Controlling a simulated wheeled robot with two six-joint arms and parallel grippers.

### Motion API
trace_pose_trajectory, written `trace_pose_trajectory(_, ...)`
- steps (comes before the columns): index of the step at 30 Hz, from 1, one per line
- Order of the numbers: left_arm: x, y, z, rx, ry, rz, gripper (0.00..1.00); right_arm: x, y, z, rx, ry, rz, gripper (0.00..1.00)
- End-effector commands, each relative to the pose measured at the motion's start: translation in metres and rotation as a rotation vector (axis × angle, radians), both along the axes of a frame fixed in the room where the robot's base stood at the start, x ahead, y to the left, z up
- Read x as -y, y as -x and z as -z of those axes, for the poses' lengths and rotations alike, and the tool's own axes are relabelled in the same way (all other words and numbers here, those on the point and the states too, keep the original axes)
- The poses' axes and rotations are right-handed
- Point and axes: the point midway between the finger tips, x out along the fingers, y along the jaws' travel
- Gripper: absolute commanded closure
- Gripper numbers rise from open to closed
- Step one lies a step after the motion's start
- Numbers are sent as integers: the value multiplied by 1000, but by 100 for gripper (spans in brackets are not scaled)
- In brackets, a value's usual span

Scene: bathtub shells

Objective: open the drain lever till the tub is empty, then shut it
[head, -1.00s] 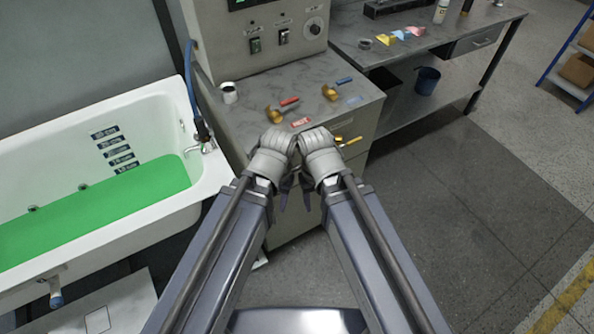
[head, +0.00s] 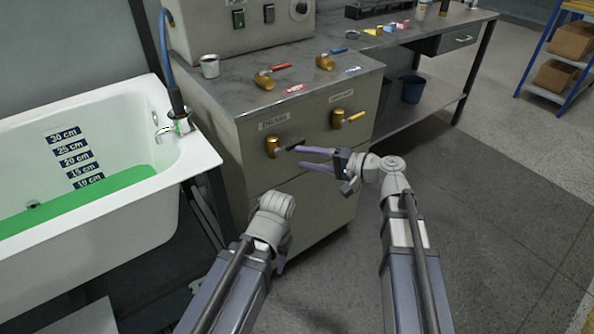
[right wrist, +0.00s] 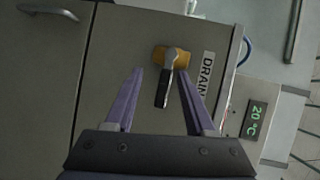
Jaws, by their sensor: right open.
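The drain lever (head: 272,147) is a brass valve with a dark handle on the cabinet front, under a DRAIN label (head: 273,121). The handle points right in the head view. My right gripper (head: 301,158) is open, its purple fingers pointing at the lever. In the right wrist view the dark handle (right wrist: 163,90) lies between the spread fingers, with no clear contact. The white tub (head: 196,150) holds green liquid (head: 110,190), its surface near the 10 cm mark (head: 88,181). My left gripper (head: 281,262) points down, mostly hidden behind its wrist.
A second brass valve with a yellow handle (head: 355,116) sits right of the drain lever.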

Motion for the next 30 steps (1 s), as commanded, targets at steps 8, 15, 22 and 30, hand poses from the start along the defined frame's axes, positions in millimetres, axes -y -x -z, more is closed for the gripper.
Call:
trace_pose_trajectory(8, 0, 0, 38, 1, -2, 0, 50, 34, -26, 1, 29, -174, 97, 45)
trace_pose_trajectory(15, 0, 0, 36, 1, -2, 0, 50, 32, -29, -2, 32, -184, 102, 45)
trace_pose_trajectory(22, 0, 0, 36, 1, -2, 0, 50, 3, -47, -2, 31, -184, 98, 45)
trace_pose_trajectory(30, 0, 0, 36, 1, -2, 0, 50, -25, -64, -2, 31, -183, 99, 45)
